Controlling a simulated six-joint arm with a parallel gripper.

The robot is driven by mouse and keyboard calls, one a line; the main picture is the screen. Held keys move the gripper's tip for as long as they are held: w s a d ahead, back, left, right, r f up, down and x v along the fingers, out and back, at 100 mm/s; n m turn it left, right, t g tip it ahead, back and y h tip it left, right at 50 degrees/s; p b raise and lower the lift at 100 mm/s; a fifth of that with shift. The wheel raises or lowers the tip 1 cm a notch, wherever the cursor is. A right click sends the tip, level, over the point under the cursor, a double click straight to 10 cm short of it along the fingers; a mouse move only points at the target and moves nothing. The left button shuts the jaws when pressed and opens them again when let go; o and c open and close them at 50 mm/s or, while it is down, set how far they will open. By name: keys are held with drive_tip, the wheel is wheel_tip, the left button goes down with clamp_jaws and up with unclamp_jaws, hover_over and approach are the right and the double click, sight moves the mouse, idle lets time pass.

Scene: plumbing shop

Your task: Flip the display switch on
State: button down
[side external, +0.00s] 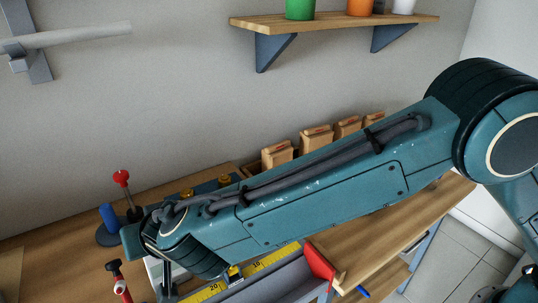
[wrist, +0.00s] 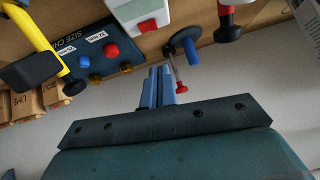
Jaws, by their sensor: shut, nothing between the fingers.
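A white box with a red rocker or button (wrist: 147,26) shows at the top middle of the wrist view. It may be the display switch, but I cannot tell, nor read its state. In the side view a white body (side external: 153,272) is mostly hidden behind my wrist. My gripper (wrist: 159,70) is shut and empty. Its blue-grey fingers point toward the bench, apart from the white box in the picture. In the side view the fingertips are hard to make out. A thin rod with a red tip (wrist: 182,88) shows just right of the fingers in the wrist view.
A dark blue size-chart board (wrist: 98,50) with colored knobs lies left of the white box in the wrist view. A blue cylinder (side external: 108,216) and red-knobbed lever (side external: 121,178) stand left of my wrist. A yellow-handled tool (wrist: 36,38) and small bags (side external: 277,154) are nearby.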

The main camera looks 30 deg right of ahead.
sight(161, 261)
drive_tip(key=x, duration=0.5)
drive_tip(key=shift+f, duration=0.1)
wheel_tip(161, 261, down, 2)
drive_tip(key=shift+a+f, duration=0.1)
drive_tip(key=shift+a, duration=0.05)
drive_tip(key=shift+a+f, duration=0.15)
drive_tip(key=shift+f, duration=0.65)
drive_tip(key=shift+f, duration=0.3)
drive_tip(key=shift+d+r, duration=0.1)
drive_tip(key=shift+d, duration=0.7)
drive_tip(key=shift+r, duration=0.2)
